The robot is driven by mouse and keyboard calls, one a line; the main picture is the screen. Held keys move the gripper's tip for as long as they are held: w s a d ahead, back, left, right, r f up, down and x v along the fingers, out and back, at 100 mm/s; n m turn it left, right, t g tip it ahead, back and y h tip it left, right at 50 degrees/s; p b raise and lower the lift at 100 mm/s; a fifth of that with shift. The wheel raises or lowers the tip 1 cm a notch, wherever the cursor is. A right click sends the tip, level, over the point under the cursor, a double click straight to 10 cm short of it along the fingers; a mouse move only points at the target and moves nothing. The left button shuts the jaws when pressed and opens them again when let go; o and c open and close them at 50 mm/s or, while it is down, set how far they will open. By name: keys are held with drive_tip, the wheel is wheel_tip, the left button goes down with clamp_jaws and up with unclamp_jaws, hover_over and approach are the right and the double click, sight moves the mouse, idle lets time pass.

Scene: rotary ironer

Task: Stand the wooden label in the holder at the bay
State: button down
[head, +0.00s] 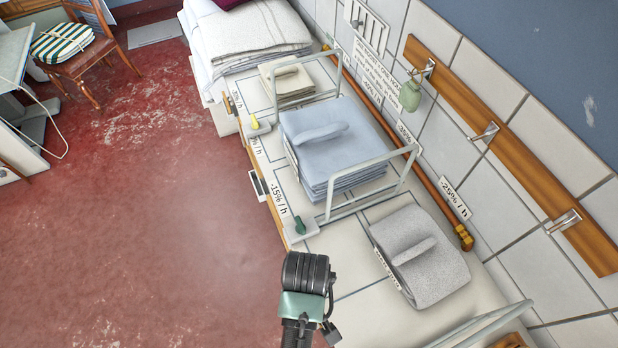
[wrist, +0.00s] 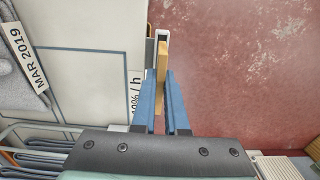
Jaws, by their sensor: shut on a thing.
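The wooden label (wrist: 161,62) is a narrow tan strip, seen nearly edge-on in the wrist view. My gripper (wrist: 161,76), with two blue fingers, is shut on it, and the label sticks out beyond the fingertips. A pale, slot-shaped holder (wrist: 164,35) is at the counter edge, just past the label's far end. The label's far end overlaps the holder in the picture; I cannot tell whether it is inside or above it. In the head view my wrist is at the counter's front edge and hides the fingers, the label and this holder.
A grey folded stack (head: 420,262) lies on the counter right of my wrist. Blue folded cloths (head: 335,150) sit between pale rail frames (head: 385,190). A green knob (head: 299,226) on a small plate stands near the front edge. Red floor (head: 150,220) to the left is open.

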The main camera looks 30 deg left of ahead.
drive_tip(key=shift+s+f, duration=0.1)
drive_tip(key=shift+f, duration=2)
drive_tip(key=shift+d, duration=0.1)
drive_tip(key=shift+f, duration=0.2)
drive_tip(key=c, duration=0.9)
unclamp_jaws()
drive_tip(key=shift+c, duration=0.2)
